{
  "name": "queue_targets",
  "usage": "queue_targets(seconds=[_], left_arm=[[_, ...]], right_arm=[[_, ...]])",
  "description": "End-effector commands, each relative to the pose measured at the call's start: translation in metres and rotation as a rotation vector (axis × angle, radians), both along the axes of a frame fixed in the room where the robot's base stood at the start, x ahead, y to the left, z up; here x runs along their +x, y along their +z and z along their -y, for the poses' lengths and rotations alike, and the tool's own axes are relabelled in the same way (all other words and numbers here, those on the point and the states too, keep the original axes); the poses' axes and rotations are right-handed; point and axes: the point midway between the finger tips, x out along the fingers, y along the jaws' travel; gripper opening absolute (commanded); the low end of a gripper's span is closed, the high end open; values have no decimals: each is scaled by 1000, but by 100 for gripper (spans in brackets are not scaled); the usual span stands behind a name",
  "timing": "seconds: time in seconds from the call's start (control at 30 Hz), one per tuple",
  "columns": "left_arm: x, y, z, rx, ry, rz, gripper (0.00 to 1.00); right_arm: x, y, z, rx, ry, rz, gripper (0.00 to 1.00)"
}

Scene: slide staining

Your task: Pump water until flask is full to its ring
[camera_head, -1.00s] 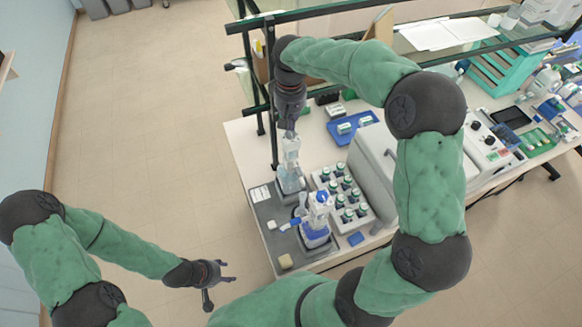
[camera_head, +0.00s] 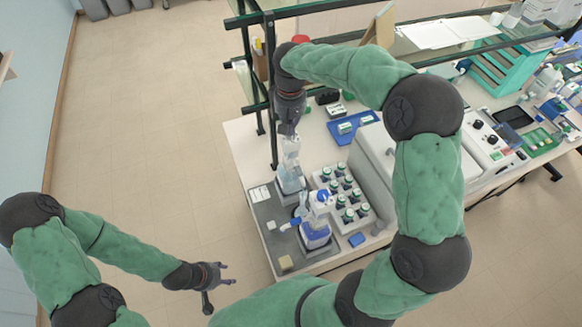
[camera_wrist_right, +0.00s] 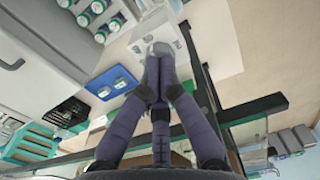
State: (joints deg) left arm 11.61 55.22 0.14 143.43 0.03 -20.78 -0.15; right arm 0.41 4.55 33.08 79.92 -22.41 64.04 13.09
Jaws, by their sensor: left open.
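My right gripper (camera_head: 290,130) points down over a clear and pale vessel (camera_head: 289,170) on the dark grey mat (camera_head: 262,205). In the right wrist view its fingers (camera_wrist_right: 160,85) are together, with the vessel's pale top (camera_wrist_right: 163,48) just past their tips; I cannot tell whether they touch. A clear bottle with a blue and white head (camera_head: 316,203) and blue lower part stands nearer me on the mat. I cannot make out a ring or a water level, nor which vessel is the flask. My left gripper (camera_head: 216,280) is open and empty over the floor.
A grey rack (camera_head: 362,209) of several small green-capped bottles stands right of the vessels. Behind it are a blue tray (camera_head: 340,138) and a large grey machine (camera_head: 378,160). A green-railed shelf frame (camera_head: 272,110) stands close to my right gripper. The floor (camera_head: 130,170) at left is clear.

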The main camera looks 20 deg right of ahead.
Motion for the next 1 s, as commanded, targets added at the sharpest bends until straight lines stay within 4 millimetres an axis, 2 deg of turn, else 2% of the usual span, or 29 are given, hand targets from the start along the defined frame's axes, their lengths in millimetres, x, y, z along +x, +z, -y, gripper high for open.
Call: queue_targets(seconds=[1.0], left_arm=[[0,-19,0,0,0,0,52]], right_arm=[[-2,-33,-1,0,2,-7,0]])
